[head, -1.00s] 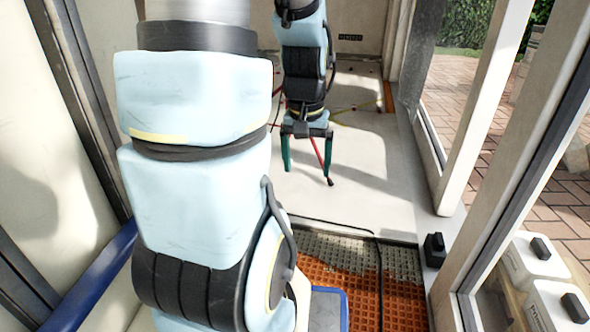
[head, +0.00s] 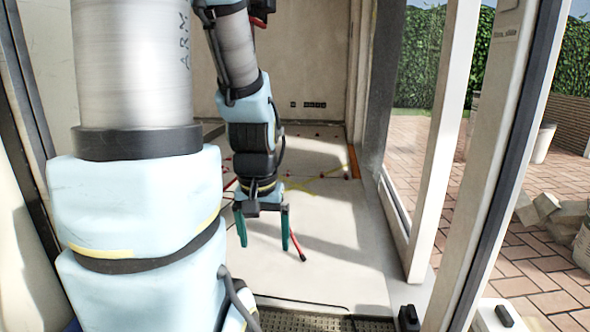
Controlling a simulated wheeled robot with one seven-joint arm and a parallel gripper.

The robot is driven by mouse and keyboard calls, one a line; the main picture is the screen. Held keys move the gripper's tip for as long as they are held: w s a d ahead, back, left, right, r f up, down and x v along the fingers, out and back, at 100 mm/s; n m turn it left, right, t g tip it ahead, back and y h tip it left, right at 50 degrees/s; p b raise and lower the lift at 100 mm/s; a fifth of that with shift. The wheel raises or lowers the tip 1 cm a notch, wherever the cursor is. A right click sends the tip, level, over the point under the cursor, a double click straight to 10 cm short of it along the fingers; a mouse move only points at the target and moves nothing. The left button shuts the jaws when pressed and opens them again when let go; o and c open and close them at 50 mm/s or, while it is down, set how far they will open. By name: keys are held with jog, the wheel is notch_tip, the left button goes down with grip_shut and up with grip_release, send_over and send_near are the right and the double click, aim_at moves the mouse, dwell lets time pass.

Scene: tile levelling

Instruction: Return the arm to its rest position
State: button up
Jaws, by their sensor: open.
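My gripper (head: 264,240) hangs down from my arm in the middle of the head view. Its two green fingers are spread apart and nothing shows between them. It is over the pale tiled floor (head: 330,265). A thin red piece with a dark tip (head: 297,247) shows just right of the right finger; I cannot tell whether it touches the finger. My arm's large pale blue and silver links fill the left of the view and hide the floor there.
A dark cable crosses the near floor. A black block (head: 408,318) stands by the door sill. A pale wall stands at left, an open door frame (head: 440,140) at right, with brick paving (head: 530,265) outside.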

notch_tip(320, 180, up, 42)
jog(key=p, duration=3.9)
jog(key=shift+r+p, duration=0.15)
jog(key=shift+p, duration=0.2)
